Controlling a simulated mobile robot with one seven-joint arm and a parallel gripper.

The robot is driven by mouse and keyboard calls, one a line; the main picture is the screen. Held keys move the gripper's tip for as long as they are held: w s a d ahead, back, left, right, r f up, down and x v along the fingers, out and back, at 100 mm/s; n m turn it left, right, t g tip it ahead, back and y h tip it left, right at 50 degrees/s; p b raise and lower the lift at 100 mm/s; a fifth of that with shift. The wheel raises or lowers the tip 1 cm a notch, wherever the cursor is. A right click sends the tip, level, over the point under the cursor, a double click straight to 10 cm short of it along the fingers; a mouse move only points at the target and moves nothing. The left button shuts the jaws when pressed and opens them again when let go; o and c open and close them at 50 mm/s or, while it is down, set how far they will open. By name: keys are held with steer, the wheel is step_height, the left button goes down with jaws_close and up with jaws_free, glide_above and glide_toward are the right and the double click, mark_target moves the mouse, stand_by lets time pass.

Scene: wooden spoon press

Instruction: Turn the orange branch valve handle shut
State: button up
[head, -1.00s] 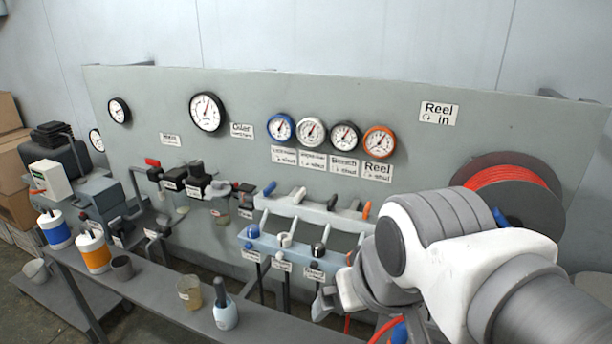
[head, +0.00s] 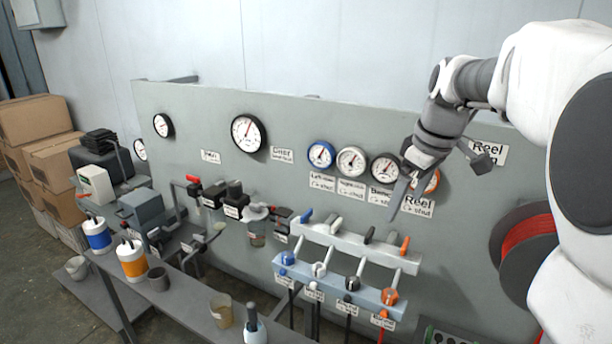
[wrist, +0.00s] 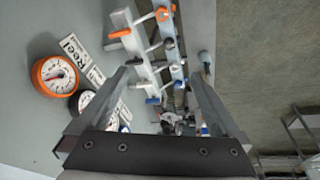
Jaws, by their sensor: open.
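The orange branch valve handle (head: 405,244) is a short lever at the right end of the upper pale manifold bar. It slants up from the bar. In the wrist view an orange lever (wrist: 162,14) shows near the top, beyond the fingers. An orange round knob (head: 390,297) sits on the lower blue bar below. My gripper (head: 400,196) is open and empty, in front of the panel above the handle, apart from it. It partly covers the orange-rimmed gauge (head: 428,181). In the wrist view my gripper's two fingers (wrist: 160,76) stand wide apart.
Blue, white and black levers stand along the upper bar (head: 340,239), left of the orange one. A lower bar (head: 335,284) carries several knobs. The hose reel (head: 522,250) is at the right. A bench (head: 190,300) with cups and bottles runs along the front left.

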steer(key=w+d+n+y+p, duration=0.25)
steer(key=w+d, duration=0.25)
steer(key=d, duration=0.3)
steer(key=n+p, duration=0.1)
steer(key=p, duration=0.2)
glide_toward(407, 243)
steer(key=shift+n+y, duration=0.25)
steer(key=p+x, duration=0.1)
steer(key=x, duration=0.8)
steer(key=shift+w+d, duration=0.1)
steer(key=shift+d, duration=0.1)
steer(key=shift+r, duration=0.1)
steer(key=c, duration=1.2)
steer(key=shift+c, duration=0.2)
